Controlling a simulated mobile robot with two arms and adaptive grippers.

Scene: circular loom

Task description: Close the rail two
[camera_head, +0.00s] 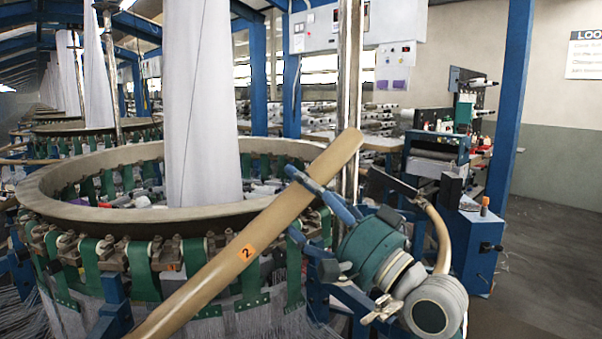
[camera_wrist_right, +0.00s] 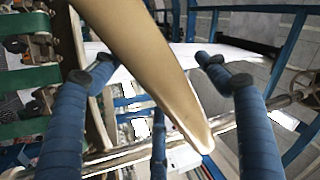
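Rail two (camera_head: 222,262) is a long tan curved bar with an orange "2" label. In the head view it slants up from the bottom left to the upper middle, raised across the front of the loom ring (camera_head: 110,216). My right gripper (camera_head: 293,203) is at its upper part, with blue-wrapped fingers. In the right wrist view, rail two (camera_wrist_right: 142,50) passes between the two fingers of the right gripper (camera_wrist_right: 150,68). The fingers are spread, with gaps beside the rail, and its rounded end shows low in that view. My left gripper is not in view.
A white fabric column (camera_head: 203,110) rises from the loom's middle. Green straps (camera_head: 143,268) and clamps line its rim. A metal post (camera_head: 348,90) stands behind the rail's upper end. A blue machine (camera_head: 470,240) stands at right, with open floor (camera_head: 550,260) beyond it.

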